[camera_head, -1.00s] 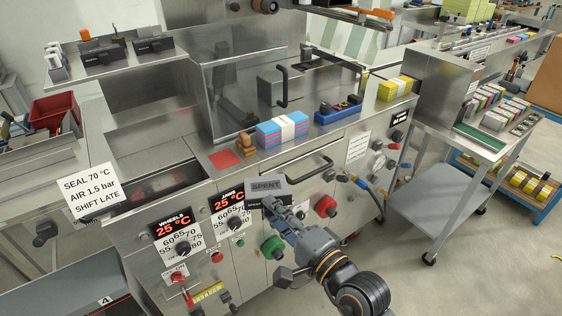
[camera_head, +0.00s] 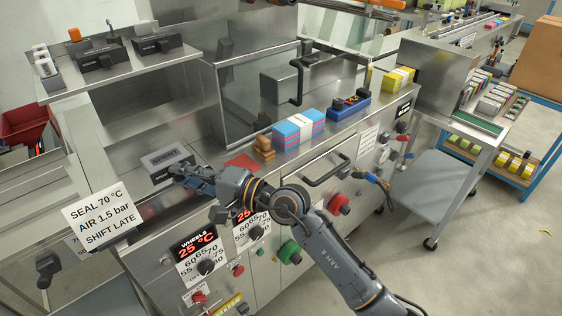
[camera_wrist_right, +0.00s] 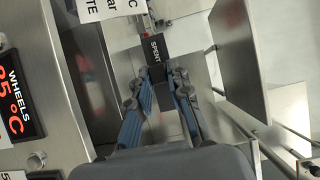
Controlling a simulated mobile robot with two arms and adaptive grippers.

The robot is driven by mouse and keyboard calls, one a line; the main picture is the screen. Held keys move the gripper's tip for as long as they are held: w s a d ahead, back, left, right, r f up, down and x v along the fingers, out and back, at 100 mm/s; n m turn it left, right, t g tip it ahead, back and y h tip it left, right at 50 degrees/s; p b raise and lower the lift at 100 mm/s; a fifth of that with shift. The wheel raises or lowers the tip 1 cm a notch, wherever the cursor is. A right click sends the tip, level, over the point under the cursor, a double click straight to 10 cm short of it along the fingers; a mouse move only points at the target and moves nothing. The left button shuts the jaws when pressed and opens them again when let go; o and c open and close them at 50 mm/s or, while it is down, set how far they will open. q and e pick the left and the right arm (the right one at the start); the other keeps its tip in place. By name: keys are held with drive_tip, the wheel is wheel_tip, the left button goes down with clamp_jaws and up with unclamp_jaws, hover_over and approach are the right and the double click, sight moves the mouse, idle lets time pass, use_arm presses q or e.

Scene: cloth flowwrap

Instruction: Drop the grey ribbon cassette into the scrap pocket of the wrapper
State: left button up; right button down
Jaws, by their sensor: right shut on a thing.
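The grey ribbon cassette (camera_head: 166,157), labelled SPENT, is held at the tips of my right gripper (camera_head: 183,172). In the head view it appears over the left end of the wrapper (camera_head: 190,222). In the right wrist view the cassette (camera_wrist_right: 154,49) shows dark between the fingers of my right gripper (camera_wrist_right: 157,78), which are shut on it. A recess with a reddish inside (camera_wrist_right: 88,78) lies left of the cassette in that view; I cannot tell whether it is the scrap pocket. My left gripper is not in view.
A paper sign (camera_head: 103,217) stands at the wrapper's left front. A red patch (camera_head: 242,163), a brown block (camera_head: 263,148), a pink-and-blue stack (camera_head: 299,130) and a blue tray (camera_head: 348,107) lie along the front ledge. Dark cassettes (camera_head: 100,55) sit on the upper shelf.

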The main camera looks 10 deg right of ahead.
sight(196, 210)
wheel_tip(196, 210, down, 4)
drive_tip(key=shift+r+b, duration=0.25)
drive_tip(key=shift+b, duration=0.65)
drive_tip(key=shift+a+f, duration=0.1)
drive_tip(key=shift+f, duration=0.35)
drive_tip(key=c, duration=1.4)
unclamp_jaws()
drive_tip(key=shift+o, duration=1.2)
drive_tip(key=shift+f, duration=0.1)
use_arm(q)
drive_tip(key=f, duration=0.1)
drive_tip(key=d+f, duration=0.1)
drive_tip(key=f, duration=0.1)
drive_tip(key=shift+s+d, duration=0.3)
use_arm(e)
drive_tip(key=v, duration=1.2)
